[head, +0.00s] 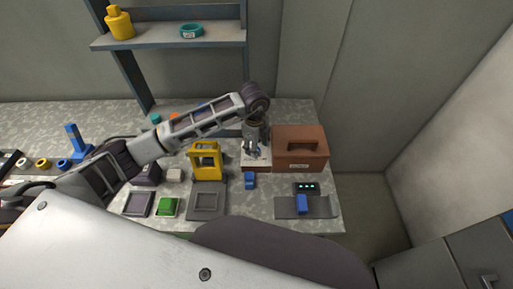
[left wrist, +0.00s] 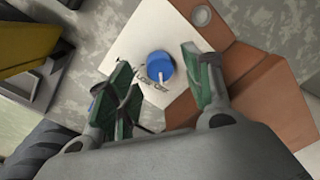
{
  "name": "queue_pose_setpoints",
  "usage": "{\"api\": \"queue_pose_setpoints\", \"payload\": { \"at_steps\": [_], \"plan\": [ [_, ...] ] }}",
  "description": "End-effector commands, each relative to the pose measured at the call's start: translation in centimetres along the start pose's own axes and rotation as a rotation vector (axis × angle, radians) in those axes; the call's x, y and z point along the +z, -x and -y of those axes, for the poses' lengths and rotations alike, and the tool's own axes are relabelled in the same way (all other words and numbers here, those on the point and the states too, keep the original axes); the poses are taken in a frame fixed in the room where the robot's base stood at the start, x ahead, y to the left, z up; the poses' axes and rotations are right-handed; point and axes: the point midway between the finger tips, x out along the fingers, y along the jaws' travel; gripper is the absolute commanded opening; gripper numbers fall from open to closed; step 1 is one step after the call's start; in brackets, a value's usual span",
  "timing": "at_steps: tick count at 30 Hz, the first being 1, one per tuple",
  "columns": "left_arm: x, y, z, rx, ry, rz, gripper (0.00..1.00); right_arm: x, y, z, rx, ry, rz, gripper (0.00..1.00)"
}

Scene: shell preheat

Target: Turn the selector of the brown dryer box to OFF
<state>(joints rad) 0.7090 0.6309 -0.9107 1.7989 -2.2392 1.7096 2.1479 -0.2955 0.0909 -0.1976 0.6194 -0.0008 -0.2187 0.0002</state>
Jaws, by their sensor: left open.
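In the left wrist view, a round blue selector knob (left wrist: 160,68) with a white pointer mark sits on this panel. Small lettering curves beside the knob, with the pointer toward the lower side of the picture; LOW and OFF seem legible. My left gripper (head: 256,149) is over the panel, open, its green-padded fingers (left wrist: 156,58) on either side of the knob. Contact cannot be told. My right gripper is not in view.
A yellow frame (head: 205,161) stands left of the panel. A blue block (head: 249,180) lies in front of it, and a dark unit with lights (head: 306,188) at the front right. A shelf (head: 165,38) hangs behind. A wall closes the right.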

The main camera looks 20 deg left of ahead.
Motion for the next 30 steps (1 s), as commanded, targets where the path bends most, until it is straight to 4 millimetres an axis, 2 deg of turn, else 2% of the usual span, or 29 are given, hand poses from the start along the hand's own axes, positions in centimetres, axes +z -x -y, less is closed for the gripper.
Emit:
{"api": "queue_pose_setpoints", "payload": {
  "at_steps": [18,24,30],
  "plan": [
    [0.0,8.6,0.1,-0.003,-0.001,0.000,0.51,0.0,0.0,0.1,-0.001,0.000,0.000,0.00],
    [0.0,9.9,0.0,-0.001,-0.001,0.000,0.51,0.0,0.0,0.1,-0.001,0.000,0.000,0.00],
    [0.0,10.1,0.0,-0.001,-0.001,0.000,0.51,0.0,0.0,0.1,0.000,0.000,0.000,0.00]
  ]
}}
